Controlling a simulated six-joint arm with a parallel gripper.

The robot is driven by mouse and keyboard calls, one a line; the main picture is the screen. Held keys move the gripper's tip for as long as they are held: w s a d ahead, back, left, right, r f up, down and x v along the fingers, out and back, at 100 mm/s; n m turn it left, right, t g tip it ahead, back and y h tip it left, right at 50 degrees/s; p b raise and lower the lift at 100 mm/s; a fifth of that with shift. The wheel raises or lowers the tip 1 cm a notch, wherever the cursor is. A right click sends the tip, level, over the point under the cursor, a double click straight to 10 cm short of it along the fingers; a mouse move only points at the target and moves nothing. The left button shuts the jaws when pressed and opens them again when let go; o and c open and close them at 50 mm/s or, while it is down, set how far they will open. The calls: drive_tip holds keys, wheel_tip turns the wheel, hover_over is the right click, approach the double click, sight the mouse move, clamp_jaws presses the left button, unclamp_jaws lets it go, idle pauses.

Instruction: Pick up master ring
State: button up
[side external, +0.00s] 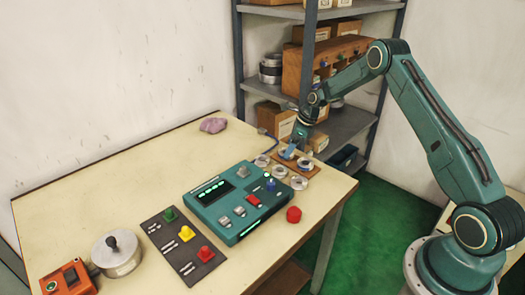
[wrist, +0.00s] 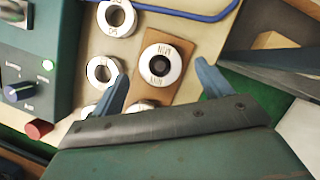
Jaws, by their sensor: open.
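The master ring (wrist: 146,68), a pale ring with dark lettering and a dark centre, lies on a brown board (wrist: 184,32) in the wrist view. My gripper (wrist: 161,72) is open above the board, its two blue fingers apart on either side of the ring with nothing between them gripped. In the side view my gripper (side external: 289,152) is over the brown board (side external: 314,168) at the table's far right corner. The fingers partly hide the board there, and I cannot clearly tell the height of the fingertips above the ring.
Several similar pale rings lie left of the board, including one (wrist: 92,72) near the left finger. A teal control box (side external: 225,212) and a red knob (side external: 294,215) are close by. A blue cable (wrist: 190,14) runs behind the board. Shelving (side external: 349,125) stands beyond the table's edge.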

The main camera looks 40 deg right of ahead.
drive_tip(key=shift+x, duration=1.1)
drive_tip(key=c, duration=1.2)
drive_tip(key=shift+c, duration=0.2)
drive_tip(key=shift+r, duration=0.15)
wheel_tip(320, 180, up, 20)
